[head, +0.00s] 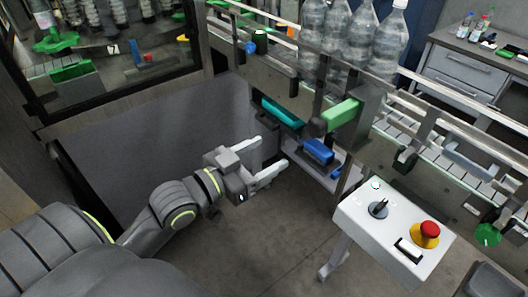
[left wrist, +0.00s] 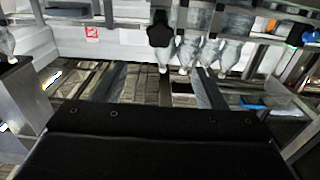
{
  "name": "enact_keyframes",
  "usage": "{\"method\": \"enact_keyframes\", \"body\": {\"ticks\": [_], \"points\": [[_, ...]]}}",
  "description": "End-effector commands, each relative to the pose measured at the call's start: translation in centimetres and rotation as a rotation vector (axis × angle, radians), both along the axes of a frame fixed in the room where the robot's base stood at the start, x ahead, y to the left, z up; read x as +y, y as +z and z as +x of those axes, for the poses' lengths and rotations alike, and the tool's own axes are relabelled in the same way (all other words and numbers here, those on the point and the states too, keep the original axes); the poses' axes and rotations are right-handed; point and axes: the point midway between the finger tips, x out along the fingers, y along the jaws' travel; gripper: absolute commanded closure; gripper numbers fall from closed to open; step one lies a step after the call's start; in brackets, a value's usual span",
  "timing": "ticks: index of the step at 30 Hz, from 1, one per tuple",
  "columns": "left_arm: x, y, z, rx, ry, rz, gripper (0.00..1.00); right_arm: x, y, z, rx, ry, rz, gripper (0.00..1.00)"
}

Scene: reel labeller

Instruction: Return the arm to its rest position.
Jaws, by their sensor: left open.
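My left arm comes in from the lower left of the head view. Its gripper (head: 272,152) is open, with its two pale fingers apart and nothing between them. It hangs over bare floor, in front of the grey machine panel and to the left of the conveyor frame. The fingers point right towards the conveyor's underside, and I see no contact. My right gripper does not show.
A white control box (head: 397,232) with a red stop button (head: 425,234) stands at the right. Clear bottles (head: 345,40) stand on the conveyor (head: 440,150). A green block (head: 342,115) and a blue part (head: 319,151) sit on its side. The floor (head: 262,240) below the gripper is clear.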

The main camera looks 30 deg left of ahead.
Motion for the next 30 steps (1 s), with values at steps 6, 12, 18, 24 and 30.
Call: {"method": "enact_keyframes", "body": {"ticks": [6, 12, 18, 24, 30], "points": [[0.0, 0.0, 0.0, 0.000, 0.000, 0.000, 0.35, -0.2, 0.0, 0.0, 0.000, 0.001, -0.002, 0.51], [1.4, -3.1, 1.5, 0.052, 0.048, 0.000, 0.35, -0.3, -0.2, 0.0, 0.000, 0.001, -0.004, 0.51], [6.0, -13.8, 4.4, 0.227, 0.193, 0.016, 0.35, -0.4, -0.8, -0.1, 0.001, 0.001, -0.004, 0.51], [10.1, -26.6, 4.1, 0.433, 0.323, 0.051, 0.35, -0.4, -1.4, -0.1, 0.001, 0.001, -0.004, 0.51], [12.6, -39.4, 0.1, 0.654, 0.414, 0.098, 0.35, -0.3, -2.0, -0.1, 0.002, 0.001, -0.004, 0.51]]}}
